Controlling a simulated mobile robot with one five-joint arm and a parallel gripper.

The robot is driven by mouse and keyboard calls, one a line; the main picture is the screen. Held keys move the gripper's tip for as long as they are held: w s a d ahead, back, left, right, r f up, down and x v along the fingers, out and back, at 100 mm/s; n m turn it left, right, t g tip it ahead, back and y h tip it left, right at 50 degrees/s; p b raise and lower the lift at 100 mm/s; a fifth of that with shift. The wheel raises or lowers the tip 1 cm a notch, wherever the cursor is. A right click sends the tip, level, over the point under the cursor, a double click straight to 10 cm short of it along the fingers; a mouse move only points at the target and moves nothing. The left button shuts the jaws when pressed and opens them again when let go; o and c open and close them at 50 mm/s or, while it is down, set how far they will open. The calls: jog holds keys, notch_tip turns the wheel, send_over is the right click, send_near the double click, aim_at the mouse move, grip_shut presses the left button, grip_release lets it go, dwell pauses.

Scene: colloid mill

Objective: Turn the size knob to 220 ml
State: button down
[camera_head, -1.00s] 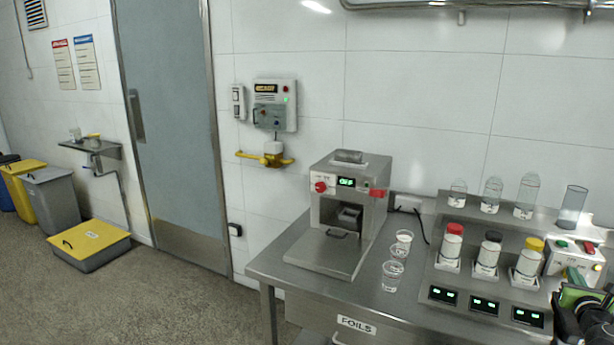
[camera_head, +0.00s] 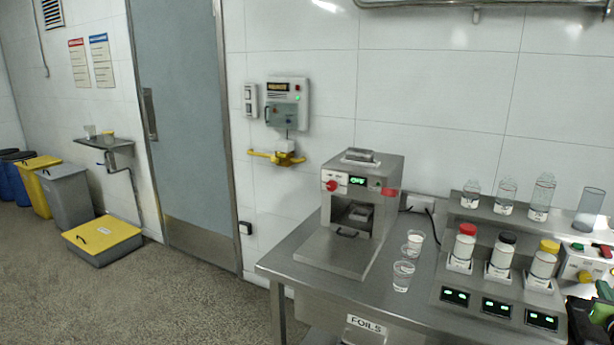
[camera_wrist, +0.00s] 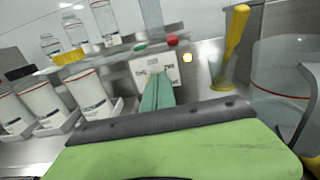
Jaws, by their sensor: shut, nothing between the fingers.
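A small white control box (camera_head: 588,262) stands at the right end of the bench, with a green and a red button on top. The wrist view shows the same box (camera_wrist: 180,70) with dark lettering on its front and a lit round lamp at the right. My gripper (camera_wrist: 157,82) is shut and empty, its teal fingers pointing at the box front and covering its middle. Any knob behind the fingers is hidden, and I cannot tell whether they touch it. I cannot read a 220 ml mark. In the head view, my gripper is partly cut off at the lower right edge.
Bottles with red (camera_head: 467,229), black (camera_head: 506,238) and yellow (camera_head: 549,246) caps stand in holders left of the box. Clear containers stand on the shelf behind. A steel machine (camera_head: 352,215) and cups (camera_head: 403,276) are farther left. A yellow-handled tool (camera_wrist: 233,45) stands right of the box.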

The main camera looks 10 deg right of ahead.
aim_at(584, 277)
jog(key=x, duration=0.6)
jog(key=shift+s, duration=0.1)
jog(key=shift+a, duration=0.35)
dwell(0.4)
jog(key=shift+w+a+r, duration=0.1)
jog(key=shift+w+a, duration=0.1)
jog(key=shift+w, duration=0.1)
jog(key=shift+w+a, duration=0.4)
jog(key=shift+a, duration=0.15)
